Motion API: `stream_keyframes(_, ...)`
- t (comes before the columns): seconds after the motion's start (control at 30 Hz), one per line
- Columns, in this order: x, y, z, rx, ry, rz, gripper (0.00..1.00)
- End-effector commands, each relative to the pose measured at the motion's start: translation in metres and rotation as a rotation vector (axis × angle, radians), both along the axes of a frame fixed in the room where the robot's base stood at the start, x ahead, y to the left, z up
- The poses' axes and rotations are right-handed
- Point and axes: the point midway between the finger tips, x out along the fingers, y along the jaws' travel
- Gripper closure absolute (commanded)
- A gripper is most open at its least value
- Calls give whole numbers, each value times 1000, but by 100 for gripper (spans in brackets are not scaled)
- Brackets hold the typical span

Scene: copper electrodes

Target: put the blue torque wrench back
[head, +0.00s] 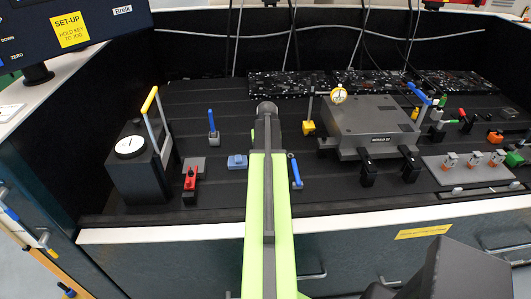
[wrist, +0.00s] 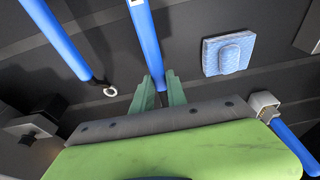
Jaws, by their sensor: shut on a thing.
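My gripper (wrist: 161,92) has its green fingers shut on a blue bar, which I take as the blue torque wrench (wrist: 146,45). The blue bar runs up out of the wrist view, with a pale mark near the top edge; its head is not visible. In the head view my arm hides it and the fingers. A second blue-handled tool with a ring end (wrist: 58,40) lies to the left in the wrist view; it also shows right of my arm in the head view (head: 296,173).
A red clamp (head: 190,180) and a dial box (head: 131,160) stand farther left. A grey fixture plate (head: 370,125) is at right.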

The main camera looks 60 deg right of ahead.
Motion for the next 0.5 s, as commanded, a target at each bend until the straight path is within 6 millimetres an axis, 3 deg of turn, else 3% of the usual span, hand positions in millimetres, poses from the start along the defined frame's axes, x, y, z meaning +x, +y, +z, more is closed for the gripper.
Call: stream_keyframes(0.5, 0, 0, -14, 0, 0, 0, 100)
